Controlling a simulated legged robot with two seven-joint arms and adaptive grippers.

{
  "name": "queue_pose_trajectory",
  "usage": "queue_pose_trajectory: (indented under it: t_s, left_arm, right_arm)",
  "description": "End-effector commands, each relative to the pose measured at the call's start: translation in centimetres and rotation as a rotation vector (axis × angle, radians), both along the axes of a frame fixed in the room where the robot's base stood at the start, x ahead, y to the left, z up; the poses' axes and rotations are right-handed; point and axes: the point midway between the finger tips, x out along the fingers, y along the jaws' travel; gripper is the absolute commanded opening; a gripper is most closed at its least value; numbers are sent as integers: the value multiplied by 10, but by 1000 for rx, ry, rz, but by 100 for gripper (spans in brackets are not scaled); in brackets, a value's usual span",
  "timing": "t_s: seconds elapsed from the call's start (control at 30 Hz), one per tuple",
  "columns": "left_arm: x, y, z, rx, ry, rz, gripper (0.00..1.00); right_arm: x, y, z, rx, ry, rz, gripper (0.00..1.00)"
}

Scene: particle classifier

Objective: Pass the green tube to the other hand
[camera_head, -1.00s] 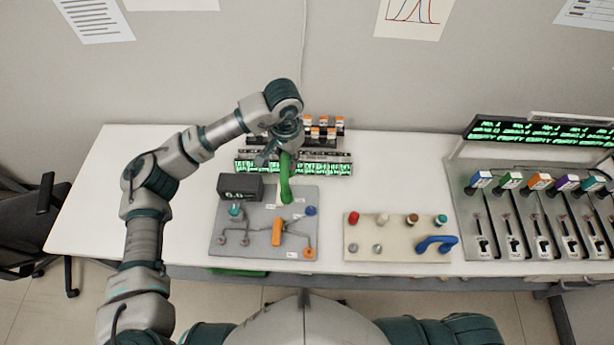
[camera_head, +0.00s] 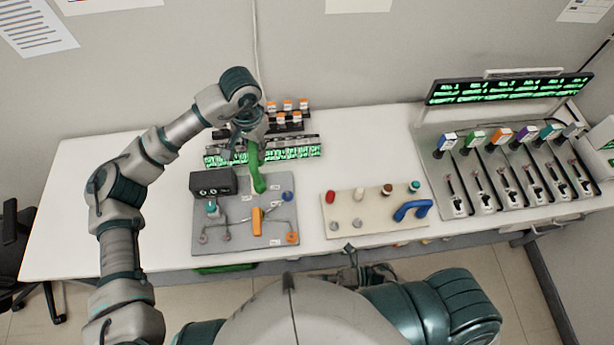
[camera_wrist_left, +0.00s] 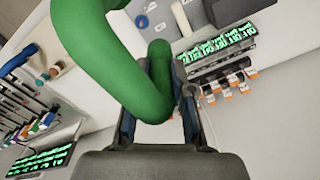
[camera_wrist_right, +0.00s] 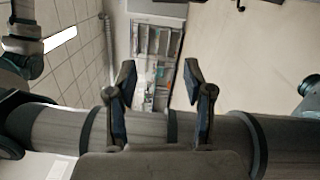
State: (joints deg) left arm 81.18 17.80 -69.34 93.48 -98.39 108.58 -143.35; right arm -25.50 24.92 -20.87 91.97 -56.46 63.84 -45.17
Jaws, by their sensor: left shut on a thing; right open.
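The green tube (camera_head: 256,170) hangs from my left gripper (camera_head: 248,135) above the grey panel in the head view. In the left wrist view the bent green tube (camera_wrist_left: 95,50) fills the upper left, and its end sits between the fingers of my left gripper (camera_wrist_left: 160,105), which is shut on it. My right gripper (camera_wrist_right: 158,95) is open and empty in the right wrist view, with its two fingers apart. In the head view a dark gripper-like part (camera_head: 365,275) shows low at the table's front edge, partly behind my body.
A grey panel (camera_head: 215,240) with a dark box (camera_head: 213,181) and an orange handle lies under the tube. A beige panel (camera_head: 375,232) with knobs and a blue handle (camera_head: 411,210) is to its right. A rack of orange-capped vials (camera_head: 287,122) stands behind; a lever station (camera_head: 440,190) is at right.

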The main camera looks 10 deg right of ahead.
Motion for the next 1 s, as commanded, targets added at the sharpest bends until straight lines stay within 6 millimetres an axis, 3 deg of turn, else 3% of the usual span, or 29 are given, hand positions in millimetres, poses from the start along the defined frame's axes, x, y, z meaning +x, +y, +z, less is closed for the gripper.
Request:
queue_pose_trajectory:
  t_s: [0.03,0.2,0.4,0.53,0.7,0.87,1.0]
  left_arm:
    - [0,0,0,0,0,0,0]
    - [1,-1,0,0,0,0,0]
    - [-1,-1,1,0,-1,-1,0]
    - [-1,-1,1,1,-2,0,0]
    - [-1,-1,1,0,-1,0,0]
    - [-1,0,1,-1,-1,0,0]
    - [-1,0,1,0,-1,0,0]
  right_arm:
    - [32,-2,23,-28,-125,3,52]
    - [111,-7,103,-127,-517,-4,52]
    - [165,-10,211,-233,-970,-39,52]
    - [178,-10,268,-280,-1194,-67,52]
    - [181,-9,308,-313,-1355,-90,52]
    - [184,0,317,-318,-1391,-97,52]
    - [189,23,318,-315,-1392,-98,52]
